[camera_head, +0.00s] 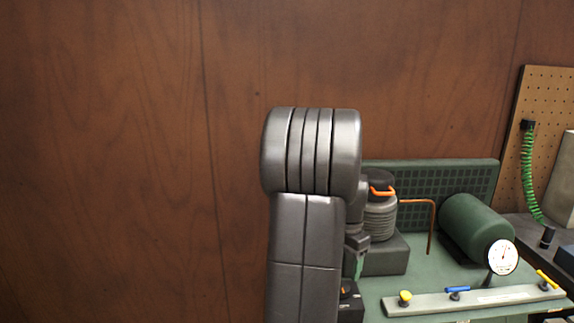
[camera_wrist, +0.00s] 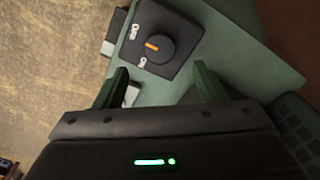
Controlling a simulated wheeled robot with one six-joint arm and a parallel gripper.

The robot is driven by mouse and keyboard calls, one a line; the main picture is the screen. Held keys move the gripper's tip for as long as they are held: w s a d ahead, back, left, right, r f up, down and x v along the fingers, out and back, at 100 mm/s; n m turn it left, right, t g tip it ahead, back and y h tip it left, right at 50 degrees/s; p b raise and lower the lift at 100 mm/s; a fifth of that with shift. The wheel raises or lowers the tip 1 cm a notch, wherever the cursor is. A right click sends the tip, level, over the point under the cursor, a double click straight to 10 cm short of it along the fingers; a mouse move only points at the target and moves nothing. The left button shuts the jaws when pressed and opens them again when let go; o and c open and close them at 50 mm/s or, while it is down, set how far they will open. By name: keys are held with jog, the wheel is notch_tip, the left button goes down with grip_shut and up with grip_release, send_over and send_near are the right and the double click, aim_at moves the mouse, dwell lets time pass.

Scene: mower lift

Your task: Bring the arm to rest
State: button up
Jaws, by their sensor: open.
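My gripper (camera_wrist: 158,88) shows in the wrist view with its two green fingers spread apart and nothing between them. Beyond the fingers is a black switch box (camera_wrist: 157,45) with a round knob and an orange mark, with OFF and ON lettering beside the knob. The gripper is near the box; I cannot tell the exact gap. In the head view my grey arm stands upright in the middle and hides most of the gripper and part of the bench. A dark box (camera_head: 350,302) shows just right of my arm.
A green bench (camera_head: 420,262) holds a ribbed compressor (camera_head: 380,218), a green tank (camera_head: 472,228) with a white gauge (camera_head: 503,257), and a rail (camera_head: 470,301) with coloured valves. A pegboard (camera_head: 540,100) with a green coiled hose (camera_head: 530,175) stands at the right. A wooden wall (camera_head: 110,150) is behind.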

notch_tip(320, 180, up, 6)
notch_tip(320, 180, down, 14)
jog(key=shift+r, duration=0.1)
jog(key=shift+r+n, duration=0.1)
jog(key=shift+n, duration=1.1)
jog(key=n, duration=0.6)
jog(key=shift+n, duration=0.4)
jog(key=n, duration=0.4)
jog(key=shift+n, duration=2.4)
jog(key=shift+r, duration=0.1)
